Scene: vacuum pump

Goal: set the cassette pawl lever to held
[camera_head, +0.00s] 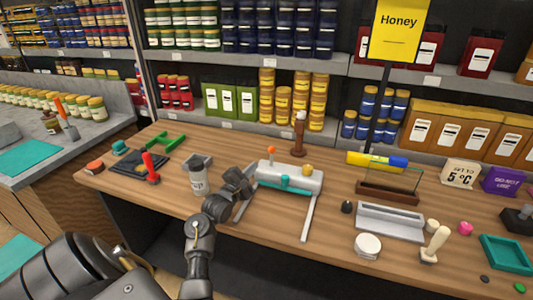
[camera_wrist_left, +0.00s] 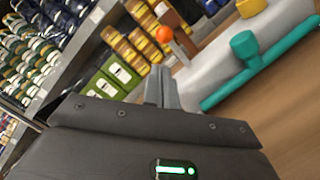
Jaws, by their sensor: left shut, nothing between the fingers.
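A pale device (camera_head: 290,177) stands at the middle of the wooden table, with two light rails reaching toward the front. It carries a teal bar (camera_head: 285,182), a yellow knob (camera_head: 307,169) and a small lever with an orange ball tip (camera_head: 271,150). I cannot tell for sure which part is the cassette pawl lever. My left gripper (camera_head: 246,180) is at the device's left end, shut and empty. In the left wrist view its closed fingers (camera_wrist_left: 162,88) point toward the orange ball (camera_wrist_left: 164,34), apparently short of it; the teal bar (camera_wrist_left: 260,62) is to the right. My right gripper is not in view.
A grey canister (camera_head: 198,178) stands close left of my left gripper. A red-handled tool (camera_head: 151,168) is farther left. A brown upright post (camera_head: 299,134) stands behind the device. A grey tray (camera_head: 390,222) and a white round container (camera_head: 367,245) lie to the right.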

